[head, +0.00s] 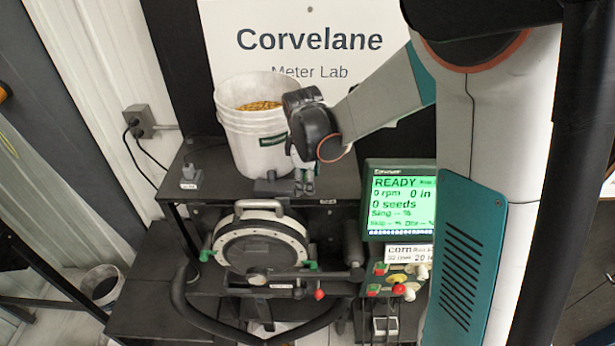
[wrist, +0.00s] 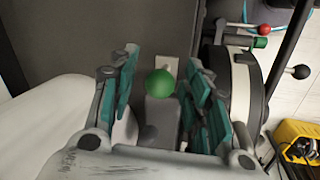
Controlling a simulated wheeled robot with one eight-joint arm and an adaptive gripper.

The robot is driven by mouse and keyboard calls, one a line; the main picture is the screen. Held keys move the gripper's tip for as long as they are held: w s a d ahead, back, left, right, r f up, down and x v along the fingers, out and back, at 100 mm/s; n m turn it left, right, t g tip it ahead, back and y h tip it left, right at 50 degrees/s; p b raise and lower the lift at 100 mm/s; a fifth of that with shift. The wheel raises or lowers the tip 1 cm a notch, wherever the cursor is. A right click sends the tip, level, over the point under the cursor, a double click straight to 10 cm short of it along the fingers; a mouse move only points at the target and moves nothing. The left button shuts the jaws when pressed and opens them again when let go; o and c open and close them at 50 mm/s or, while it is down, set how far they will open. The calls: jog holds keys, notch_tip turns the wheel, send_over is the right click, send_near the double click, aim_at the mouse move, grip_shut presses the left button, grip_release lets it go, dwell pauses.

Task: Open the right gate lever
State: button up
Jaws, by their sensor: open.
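In the wrist view a green ball knob (wrist: 160,83) stands on a dark grey lever body (wrist: 160,112), with a pale plate behind it. It appears to be the right gate lever. My gripper (wrist: 162,75) is open, with one finger on each side of the knob. I cannot tell whether either finger touches it. In the head view my gripper (head: 305,184) points down at the upper shelf, just in front of the white bucket. The knob is hidden there by the gripper. A similar small grey fitting (head: 190,174) stands at the shelf's left end.
The white bucket (head: 250,148) of yellow seed stands close behind my gripper. The round seed meter (head: 262,250), with green handles, is below and in front. A green display (head: 400,203) is to the right. A yellow object (wrist: 298,142) lies at the lower right in the wrist view.

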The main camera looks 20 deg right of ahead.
jog(key=shift+c, duration=0.3)
grip_shut()
jog(key=shift+s+d+b, duration=0.15)
jog(key=shift+s+d, duration=0.1)
jog(key=shift+d, duration=0.45)
jog(key=shift+s+d+b, duration=0.1)
jog(key=shift+s+d, duration=0.1)
jog(key=shift+d, duration=0.55)
jog(key=shift+s+d+b, duration=0.15)
jog(key=shift+s+d, duration=0.1)
jog(key=shift+d, duration=0.45)
jog(key=shift+w+a, duration=0.1)
jog(key=shift+a, duration=0.15)
jog(key=shift+o, duration=0.3)
grip_release()
jog(key=shift+r, duration=0.1)
notch_tip(320, 180, up, 12)
jog(key=s+a, duration=0.1)
jog(key=s, duration=0.1)
jog(key=shift+f, duration=0.2)
